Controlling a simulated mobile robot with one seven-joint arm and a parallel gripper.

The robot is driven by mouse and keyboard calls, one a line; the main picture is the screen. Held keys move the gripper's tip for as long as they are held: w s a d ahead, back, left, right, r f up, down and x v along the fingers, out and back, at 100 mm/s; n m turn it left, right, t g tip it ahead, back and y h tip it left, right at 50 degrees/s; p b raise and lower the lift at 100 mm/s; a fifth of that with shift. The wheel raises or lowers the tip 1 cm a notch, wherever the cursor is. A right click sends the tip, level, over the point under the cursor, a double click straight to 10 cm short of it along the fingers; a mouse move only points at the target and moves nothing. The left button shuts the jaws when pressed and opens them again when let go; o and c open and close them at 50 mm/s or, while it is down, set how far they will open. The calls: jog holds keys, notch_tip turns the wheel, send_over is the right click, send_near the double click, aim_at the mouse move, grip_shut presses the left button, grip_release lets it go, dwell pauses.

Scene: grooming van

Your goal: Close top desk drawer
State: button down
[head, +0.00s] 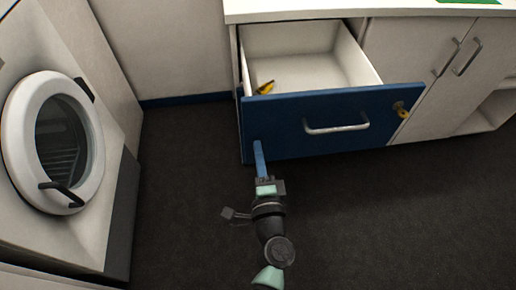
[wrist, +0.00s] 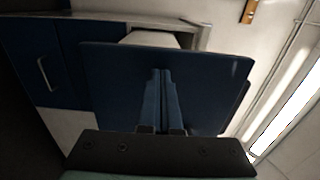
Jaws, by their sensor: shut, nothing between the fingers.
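The top desk drawer (head: 310,116) has a blue front with a silver handle (head: 337,128) and stands pulled out from the white desk. A small yellow object (head: 265,87) lies inside it near the front left. My gripper (head: 258,146) is shut and empty, with its blue fingertips at the left part of the drawer front, left of the handle. I cannot tell whether they touch it. In the wrist view the shut fingers (wrist: 162,75) point at the blue drawer front (wrist: 110,80).
White cupboard doors (head: 440,60) with silver handles are to the right. A white washer-like machine (head: 60,140) with a round door stands at the left. Dark floor (head: 370,220) in front is clear.

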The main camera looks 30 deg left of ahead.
jog(key=shift+w+a, duration=0.2)
jog(key=shift+w, duration=0.1)
